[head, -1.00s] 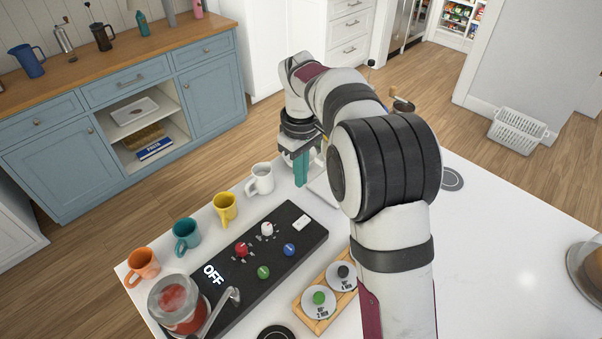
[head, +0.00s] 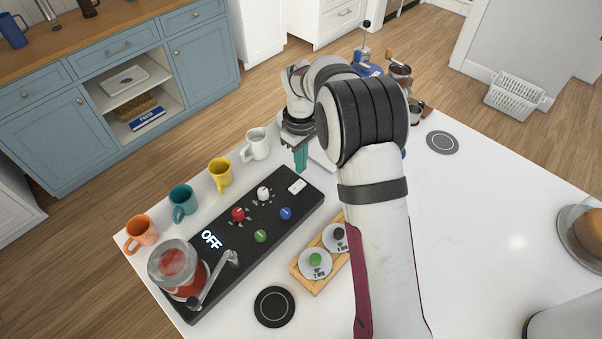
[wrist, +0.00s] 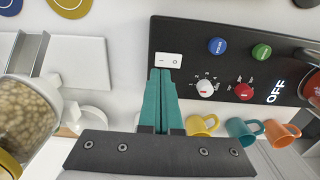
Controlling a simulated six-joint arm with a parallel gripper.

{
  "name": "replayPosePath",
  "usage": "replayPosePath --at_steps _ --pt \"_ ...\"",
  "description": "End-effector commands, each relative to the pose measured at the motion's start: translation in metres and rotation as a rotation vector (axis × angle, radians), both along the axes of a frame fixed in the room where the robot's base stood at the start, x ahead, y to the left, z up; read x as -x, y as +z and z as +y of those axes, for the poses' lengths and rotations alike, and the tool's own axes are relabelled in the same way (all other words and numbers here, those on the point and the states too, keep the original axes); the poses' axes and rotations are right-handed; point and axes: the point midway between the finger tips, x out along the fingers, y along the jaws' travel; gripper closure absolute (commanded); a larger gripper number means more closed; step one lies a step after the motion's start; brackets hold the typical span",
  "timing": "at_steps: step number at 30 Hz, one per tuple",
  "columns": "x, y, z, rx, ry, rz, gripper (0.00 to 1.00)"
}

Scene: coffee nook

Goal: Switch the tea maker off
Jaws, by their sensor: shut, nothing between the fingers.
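The tea maker's black panel (head: 240,265) lies on the white counter, with a glass jar of red liquid (head: 178,268) at its near left end. Lit letters on the panel read OFF (head: 211,239); they also show in the wrist view (wrist: 276,91). A white rocker switch (head: 297,186) sits at the panel's far right end, marked with a line and a circle in the wrist view (wrist: 169,60). My gripper (head: 301,169) has teal fingers, shut and empty, pointing down by the rocker. In the wrist view the fingertips (wrist: 160,71) overlap its lower edge; I cannot tell whether they touch.
Red (head: 238,214), white (head: 263,193), blue (head: 286,213) and green (head: 261,236) controls sit on the panel. Several mugs, such as the white one (head: 256,145), line its left side. A wooden tray (head: 299,274) stands right of it. A bean container (wrist: 25,115) is near my gripper.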

Motion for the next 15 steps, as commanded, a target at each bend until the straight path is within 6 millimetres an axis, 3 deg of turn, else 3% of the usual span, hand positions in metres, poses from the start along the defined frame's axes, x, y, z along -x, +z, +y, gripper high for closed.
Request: replayPosePath --at_steps 6,15 --pt "0.001 -0.037 0.0 0.0 -0.001 0.003 1.0" --pt "0.0 -0.049 0.0 0.0 -0.001 0.0 1.0"
